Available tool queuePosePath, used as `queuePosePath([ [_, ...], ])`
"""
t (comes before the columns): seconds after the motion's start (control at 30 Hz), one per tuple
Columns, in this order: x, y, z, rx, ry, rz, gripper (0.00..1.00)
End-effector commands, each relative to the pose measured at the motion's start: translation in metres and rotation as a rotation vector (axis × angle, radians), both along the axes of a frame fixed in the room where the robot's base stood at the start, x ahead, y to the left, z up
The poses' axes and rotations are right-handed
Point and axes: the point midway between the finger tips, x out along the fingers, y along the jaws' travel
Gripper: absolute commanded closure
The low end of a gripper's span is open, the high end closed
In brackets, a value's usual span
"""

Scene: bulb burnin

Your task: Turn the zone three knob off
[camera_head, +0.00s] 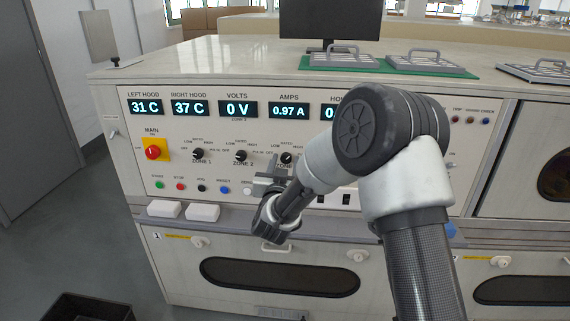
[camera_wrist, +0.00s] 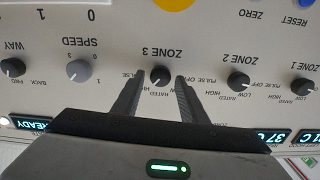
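The zone three knob (camera_wrist: 160,76) is a small black knob on the cream panel, under its printed label in the upside-down wrist view. It also shows in the head view (camera_head: 287,158), partly crowded by my gripper. Its pale pointer mark seems to lean toward the rated/high side; the exact setting is too small to read. My gripper (camera_wrist: 160,80) is open, with one fingertip on each side of the knob; I cannot tell whether they touch it. In the head view my gripper (camera_head: 273,175) is in front of the panel, below and left of the knob.
The zone 2 knob (camera_wrist: 238,80) and the grey speed knob (camera_wrist: 79,70) flank it. A red main switch (camera_head: 153,150) on yellow and a row of push buttons are at the left. Displays read 0 V and 0.97 A (camera_head: 289,112). A ledge with white blocks (camera_head: 202,213) runs below.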

Motion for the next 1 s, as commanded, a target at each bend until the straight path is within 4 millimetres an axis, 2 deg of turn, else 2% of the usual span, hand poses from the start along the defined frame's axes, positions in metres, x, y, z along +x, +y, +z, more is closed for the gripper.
queuePosePath([
  [0.03, -0.0001, 0.0001, 0.0, 0.0, 0.0, 0.0, 0.71],
  [0.2, -0.0003, 0.0001, 0.0, 0.0, 0.0, 0.0, 0.97],
  [0.57, -0.0005, 0.0009, -0.0001, -0.065, 0.001, 0.001, 0.96],
  [1.0, -0.0008, 0.0029, 0.0, -0.415, 0.013, 0.003, 0.96],
])
